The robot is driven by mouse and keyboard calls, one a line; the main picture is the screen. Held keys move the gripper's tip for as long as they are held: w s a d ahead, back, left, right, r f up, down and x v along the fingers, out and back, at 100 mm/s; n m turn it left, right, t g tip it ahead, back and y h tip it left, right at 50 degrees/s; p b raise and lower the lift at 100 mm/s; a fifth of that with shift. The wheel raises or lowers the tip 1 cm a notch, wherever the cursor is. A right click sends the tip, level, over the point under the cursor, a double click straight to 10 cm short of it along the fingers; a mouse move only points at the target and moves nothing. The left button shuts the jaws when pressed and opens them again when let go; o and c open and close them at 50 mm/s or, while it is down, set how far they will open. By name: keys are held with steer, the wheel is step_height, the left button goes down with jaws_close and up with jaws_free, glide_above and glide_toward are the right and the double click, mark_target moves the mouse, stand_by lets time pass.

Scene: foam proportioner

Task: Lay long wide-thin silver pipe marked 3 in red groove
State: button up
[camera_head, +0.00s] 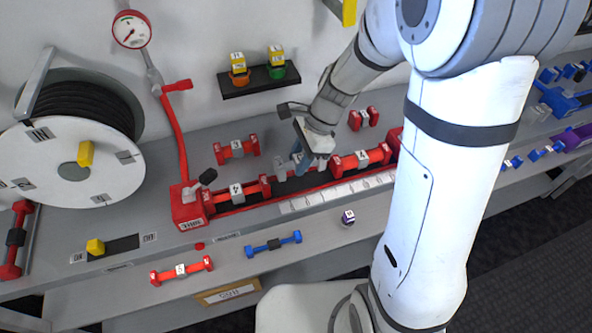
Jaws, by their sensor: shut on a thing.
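A long red tray with a dark groove (262,202) runs across the middle of the bench. My gripper (301,160) is over the middle of this groove, pointing down. It is shut on a grey-silver piece (281,174), which appears to be the silver pipe; my fingers cover much of it and I cannot read a 3 on it. The piece is at or just above the groove; I cannot tell whether it touches the bottom. In the same groove, a red pipe marked 4 (237,193) lies to the left and another red pipe (361,158) to the right.
A red valve block (187,207) closes the tray's left end. White label tiles (336,194) line its front. A hose reel (72,150) stands left.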

steer(key=shift+s+f, duration=0.1)
steer(key=shift+f, duration=2.5)
steer(key=o, duration=1.1)
steer(key=shift+r, duration=0.3)
steer(key=v, duration=1)
steer(key=shift+d+r, duration=0.2)
steer(key=shift+r, duration=0.05)
steer(key=shift+d+r, duration=0.25)
steer(key=shift+r, duration=0.35)
steer(key=s+d+r+n+t+h, duration=0.2)
steer(key=s+d+r+n, duration=0.1)
steer(key=s+n, duration=0.3)
steer(key=s+d+r+n+t+h, duration=0.2)
steer(key=s+d+r+n, duration=0.1)
steer(key=s+n, duration=0.4)
steer(key=shift+s+d+r+n, duration=0.35)
steer(key=shift+d+n, duration=0.35)
steer(key=shift+n, duration=0.3)
